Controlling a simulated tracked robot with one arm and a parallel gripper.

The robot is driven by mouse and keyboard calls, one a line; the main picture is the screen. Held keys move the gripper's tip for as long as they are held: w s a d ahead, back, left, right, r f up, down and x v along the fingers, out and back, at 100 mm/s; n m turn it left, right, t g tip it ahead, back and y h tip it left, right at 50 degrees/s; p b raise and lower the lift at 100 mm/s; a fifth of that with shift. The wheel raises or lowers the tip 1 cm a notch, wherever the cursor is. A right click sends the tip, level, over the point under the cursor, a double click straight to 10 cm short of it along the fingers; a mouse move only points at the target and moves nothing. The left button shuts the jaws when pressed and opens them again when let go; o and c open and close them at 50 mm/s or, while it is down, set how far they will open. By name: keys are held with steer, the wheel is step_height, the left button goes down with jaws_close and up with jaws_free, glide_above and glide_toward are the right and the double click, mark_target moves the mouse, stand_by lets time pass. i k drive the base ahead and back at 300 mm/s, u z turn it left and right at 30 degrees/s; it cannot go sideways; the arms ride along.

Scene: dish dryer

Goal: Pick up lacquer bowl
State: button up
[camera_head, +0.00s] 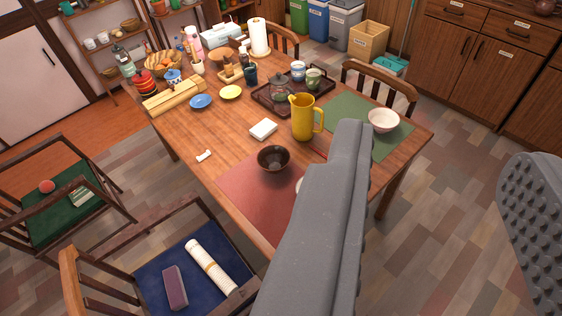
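The lacquer bowl (273,159) looks dark brown to black and sits upright on the red placemat (240,190) at the near side of the wooden table. My gripper (437,148) is open, with one grey finger in the middle of the view and the other, with a studded pad, at the right edge. Nothing is between the fingers but floor, a table corner and a chair farther off. The bowl is outside the gap, left of the left finger. That finger hides part of the red placemat and most of a white dish beside the bowl.
A white bowl (383,120) sits on a green placemat (350,112). A tray (262,92) holds a teapot and cups. Chairs (160,270) line the near left side; floor is clear at right.

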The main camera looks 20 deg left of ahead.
mark_target(272, 159)
steer(key=z, duration=0.1)
steer(key=i, duration=1)
steer(key=u, duration=0.1)
